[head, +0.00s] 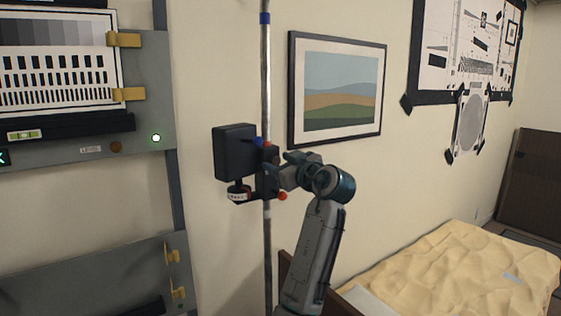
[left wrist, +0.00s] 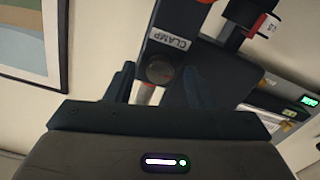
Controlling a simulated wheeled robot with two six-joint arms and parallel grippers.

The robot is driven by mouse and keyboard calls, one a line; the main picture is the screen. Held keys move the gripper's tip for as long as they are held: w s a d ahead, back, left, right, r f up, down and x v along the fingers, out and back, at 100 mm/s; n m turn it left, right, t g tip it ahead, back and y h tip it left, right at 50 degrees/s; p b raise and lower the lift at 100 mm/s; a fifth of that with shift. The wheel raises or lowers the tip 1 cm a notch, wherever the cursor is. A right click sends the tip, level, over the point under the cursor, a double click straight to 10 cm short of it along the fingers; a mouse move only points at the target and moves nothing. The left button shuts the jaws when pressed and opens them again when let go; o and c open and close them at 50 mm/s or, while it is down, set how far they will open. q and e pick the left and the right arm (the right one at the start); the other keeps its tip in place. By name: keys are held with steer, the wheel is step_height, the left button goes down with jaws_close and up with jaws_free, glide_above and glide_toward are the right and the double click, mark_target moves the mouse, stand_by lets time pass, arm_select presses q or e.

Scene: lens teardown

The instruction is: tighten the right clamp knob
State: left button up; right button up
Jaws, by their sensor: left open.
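A clamp (head: 267,181) with red and blue knobs sits on a vertical metal pole (head: 265,80), beside a black box (head: 234,152). In the left wrist view, a dark arm carries a CLAMP label (left wrist: 170,39) and a round dark knob (left wrist: 159,70). My left gripper (head: 280,172) reaches the clamp from the right. Its open fingers (left wrist: 160,82) stand on either side of the round knob, and I cannot tell whether they touch it. I cannot tell which knob the task calls right. My right gripper is not in view.
A framed landscape picture (head: 338,88) hangs on the wall behind my left arm. A grey panel with a test chart (head: 60,70) and yellow clips stands at the left. A bed with a rumpled yellow cover (head: 455,268) is at lower right.

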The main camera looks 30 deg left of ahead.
arm_select(q)
steer(key=c, duration=1)
